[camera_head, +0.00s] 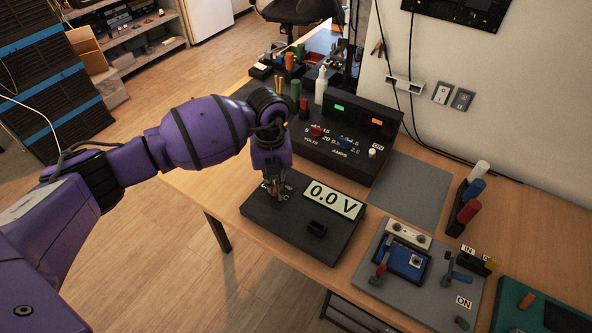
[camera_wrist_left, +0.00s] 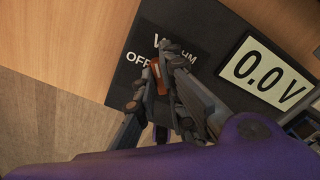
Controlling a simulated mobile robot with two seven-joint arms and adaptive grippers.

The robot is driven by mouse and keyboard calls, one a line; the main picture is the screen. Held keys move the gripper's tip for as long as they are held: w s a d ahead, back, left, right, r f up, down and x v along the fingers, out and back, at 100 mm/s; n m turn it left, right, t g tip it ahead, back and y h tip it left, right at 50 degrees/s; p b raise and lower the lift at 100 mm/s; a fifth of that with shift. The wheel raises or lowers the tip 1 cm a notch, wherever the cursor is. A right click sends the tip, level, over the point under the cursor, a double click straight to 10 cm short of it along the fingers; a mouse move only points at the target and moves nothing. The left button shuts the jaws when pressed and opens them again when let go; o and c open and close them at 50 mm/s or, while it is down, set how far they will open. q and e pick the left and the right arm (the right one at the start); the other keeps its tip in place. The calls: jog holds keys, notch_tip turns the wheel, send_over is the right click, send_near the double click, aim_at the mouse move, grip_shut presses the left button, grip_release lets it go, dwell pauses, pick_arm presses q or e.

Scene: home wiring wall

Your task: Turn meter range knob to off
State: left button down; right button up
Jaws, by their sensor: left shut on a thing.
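The meter (camera_head: 284,228) is a dark box on the wooden table, with a light display (camera_head: 333,199) reading 0.0 V. My left gripper (camera_head: 274,203) points down over the meter's left part. In the left wrist view, my left gripper (camera_wrist_left: 160,78) is shut on the range knob (camera_wrist_left: 158,75), whose orange-brown part shows between the fingers. The labels V, OHM and OFF show around the knob, with OFF to its left; the fingers cover part of the dial. Which label the knob points at cannot be told. My right gripper is not in view.
A black power supply (camera_head: 335,140) with knobs and green and orange displays stands behind the meter. A grey board (camera_head: 420,281) with a blue switch unit lies at the right. A grey mat (camera_head: 412,190) is bare. Coloured cylinders (camera_head: 469,198) stand near the wall.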

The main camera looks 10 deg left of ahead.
pick_arm(q)
jog(key=shift+s, duration=0.1)
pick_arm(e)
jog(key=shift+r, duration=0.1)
pick_arm(q)
jog(key=shift+n+p, duration=0.5)
jog(key=shift+n, duration=0.5)
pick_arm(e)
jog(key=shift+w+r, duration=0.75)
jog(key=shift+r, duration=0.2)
pick_arm(q)
jog(key=shift+f, duration=0.1)
jog(key=shift+n+p, duration=0.6)
jog(key=shift+n, duration=0.4)
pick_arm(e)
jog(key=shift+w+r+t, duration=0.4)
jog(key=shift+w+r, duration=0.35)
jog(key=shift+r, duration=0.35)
